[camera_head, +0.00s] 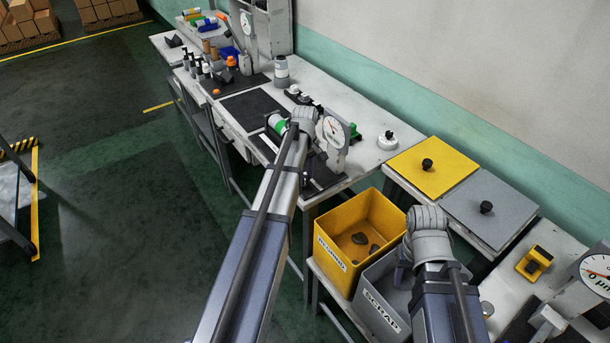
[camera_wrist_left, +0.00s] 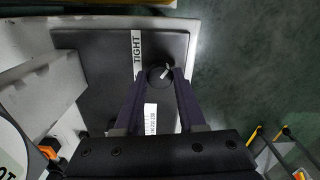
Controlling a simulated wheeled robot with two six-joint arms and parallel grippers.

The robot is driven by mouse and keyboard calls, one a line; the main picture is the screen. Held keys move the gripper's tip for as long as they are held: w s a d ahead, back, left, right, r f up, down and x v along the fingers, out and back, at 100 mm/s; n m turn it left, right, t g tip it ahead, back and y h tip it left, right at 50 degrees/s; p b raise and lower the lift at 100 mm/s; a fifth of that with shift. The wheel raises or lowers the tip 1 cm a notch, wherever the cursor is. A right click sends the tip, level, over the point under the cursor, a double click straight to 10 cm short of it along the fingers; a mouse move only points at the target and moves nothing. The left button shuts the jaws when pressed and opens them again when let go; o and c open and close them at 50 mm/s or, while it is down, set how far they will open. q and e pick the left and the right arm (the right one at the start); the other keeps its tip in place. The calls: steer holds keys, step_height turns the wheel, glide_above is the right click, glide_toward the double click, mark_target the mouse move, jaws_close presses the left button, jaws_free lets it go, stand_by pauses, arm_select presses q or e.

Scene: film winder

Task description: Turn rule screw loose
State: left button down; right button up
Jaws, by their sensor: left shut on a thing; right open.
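The rule screw shows in the left wrist view as a dark round knob (camera_wrist_left: 160,77) with a white mark on top, on a dark grey plate (camera_wrist_left: 100,75). My left gripper (camera_wrist_left: 161,84) is shut on this knob, one finger at each side. A white label reading TIGHT (camera_wrist_left: 136,50) lies above and left of the knob. A second white label (camera_wrist_left: 150,118) lies below it, partly hidden and hard to read. The white mark points to the upper right of that view. In the head view the left arm hides the knob. My right gripper (camera_head: 400,275) is open over the scrap bin.
A dial gauge (camera_head: 334,132) stands beside my left wrist on the bench. A yellow bin (camera_head: 330,254) with dark pieces and a grey scrap bin (camera_head: 381,311) stand in front. Yellow (camera_head: 447,160) and grey (camera_head: 500,213) lids lie to the right. Bottles and tools crowd the bench's far end.

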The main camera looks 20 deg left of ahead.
mark_target(305, 178)
arm_select(q)
steer(key=shift+n, duration=0.5)
steer(key=c, duration=0.5)
jaws_free()
step_height(305, 178, up, 8)
steer(key=p, duration=0.8)
steer(key=shift+f, duration=0.1)
